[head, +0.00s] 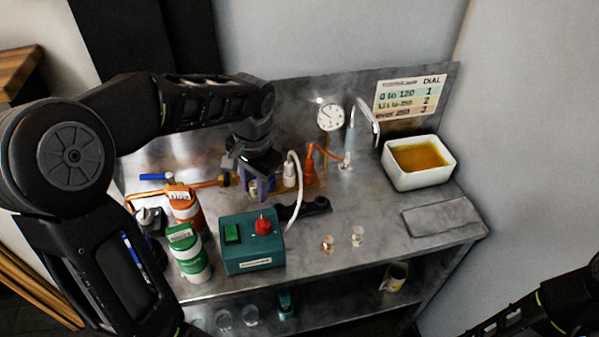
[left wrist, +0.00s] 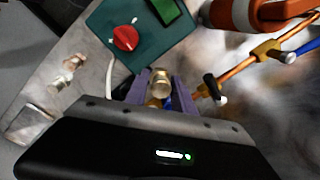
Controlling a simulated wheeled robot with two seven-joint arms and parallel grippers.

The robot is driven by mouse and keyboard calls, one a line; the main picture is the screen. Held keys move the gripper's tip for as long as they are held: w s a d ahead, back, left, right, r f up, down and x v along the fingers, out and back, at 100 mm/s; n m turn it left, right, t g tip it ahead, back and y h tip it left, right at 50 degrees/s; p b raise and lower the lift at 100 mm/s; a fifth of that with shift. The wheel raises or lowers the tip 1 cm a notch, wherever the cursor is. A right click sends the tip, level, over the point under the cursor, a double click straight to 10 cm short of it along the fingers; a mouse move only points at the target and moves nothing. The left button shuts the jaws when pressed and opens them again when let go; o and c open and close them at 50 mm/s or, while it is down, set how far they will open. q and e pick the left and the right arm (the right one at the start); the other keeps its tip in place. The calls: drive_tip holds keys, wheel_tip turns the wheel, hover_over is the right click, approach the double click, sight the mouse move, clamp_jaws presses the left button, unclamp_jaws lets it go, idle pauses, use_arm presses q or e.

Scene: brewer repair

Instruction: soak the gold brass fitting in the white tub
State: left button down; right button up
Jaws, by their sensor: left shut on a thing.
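My left gripper (head: 258,188), with purple fingers, is low over the back of the bench, just behind the teal box. In the left wrist view its fingers (left wrist: 160,92) are shut on the gold brass fitting (left wrist: 160,82), whose round end shows between them. In the head view the fitting is mostly hidden by the gripper. The white tub (head: 428,179) stands at the back right of the bench, well apart from the gripper, and holds amber liquid (head: 418,157). Part of my right arm shows at the lower right; its gripper is out of view.
The teal box (head: 252,264) with a red knob, an orange bottle (head: 184,206) and a green bottle (head: 188,254) stand near the gripper. A copper pipe (left wrist: 238,77), white hose (head: 295,190) and gauge (head: 330,117) are close by. Two small fittings (head: 327,243) stand mid-bench. A grey pad (head: 440,217) lies before the tub.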

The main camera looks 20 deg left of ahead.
use_arm(q)
drive_tip(key=w+d+f+n, duration=0.1)
drive_tip(key=w+d, duration=0.2)
drive_tip(key=d, duration=0.1)
drive_tip(key=w+d+f, duration=0.1)
drive_tip(key=w+d, duration=0.2)
drive_tip(key=d, duration=0.1)
drive_tip(key=w+d+f+n, duration=0.1)
drive_tip(key=w+d, duration=0.2)
drive_tip(key=shift+d+f+n, duration=0.2)
drive_tip(key=shift+d+n, duration=0.1)
drive_tip(key=shift+d, duration=0.25)
drive_tip(key=shift+f, duration=0.1)
drive_tip(key=shift+w, duration=0.1)
